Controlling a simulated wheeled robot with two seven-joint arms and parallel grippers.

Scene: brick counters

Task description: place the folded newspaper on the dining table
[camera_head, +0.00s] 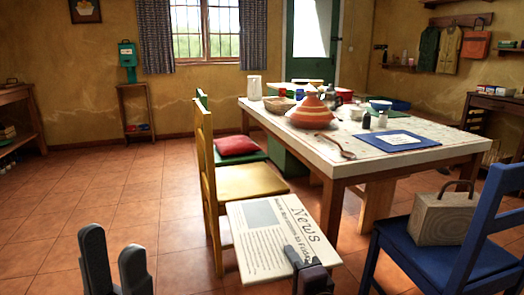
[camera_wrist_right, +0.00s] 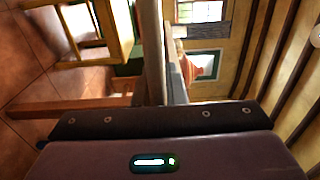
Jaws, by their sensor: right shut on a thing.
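The folded newspaper (camera_head: 272,238), printed "News" with a grey picture block, is held roughly flat in front of the table, near a yellow chair in the head view. My right gripper (camera_head: 306,268) is shut on its near edge. The dining table (camera_head: 443,141) has a pale top and wooden legs; its near corner lies just beyond the newspaper, with no visible contact. In the right wrist view, a narrow strip (camera_wrist_right: 154,50) rising from the gripper appears to be the newspaper edge-on. My left gripper (camera_head: 114,270) is open and empty at the lower left.
On the table are an orange tagine (camera_head: 312,108), a wooden spoon (camera_head: 336,147), a blue mat (camera_head: 404,141) with a white sheet, and several dishes. The yellow chair (camera_head: 250,184) stands at left, a blue chair (camera_head: 420,258) with a box-shaped bag at right. The left floor is open.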

